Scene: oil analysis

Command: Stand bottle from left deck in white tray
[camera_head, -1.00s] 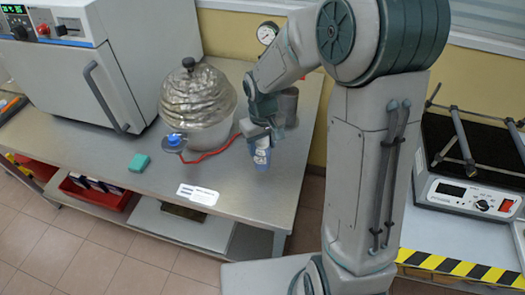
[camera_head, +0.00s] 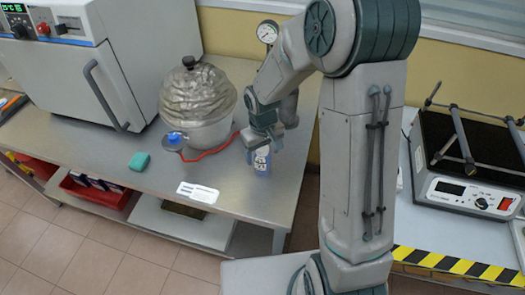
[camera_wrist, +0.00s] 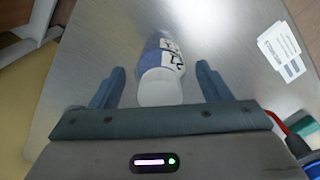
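The bottle (camera_head: 262,161), blue with a white printed label, stands on the steel deck (camera_head: 235,190) near its right end. In the wrist view the bottle (camera_wrist: 165,60) shows its white cap toward me. My gripper (camera_head: 262,140) is just above it and hides its top in the head view. In the wrist view my gripper (camera_wrist: 160,85) is open, with one finger on each side of the bottle's cap and a gap on both sides. I cannot make out a white tray for certain.
A foil-covered round vessel (camera_head: 197,100) with a red cord stands left of the bottle. A white oven (camera_head: 85,60), teal block (camera_head: 139,161) and white label card (camera_head: 198,193) are on the deck. A shaker (camera_head: 465,170) with a bar frame stands on the right table.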

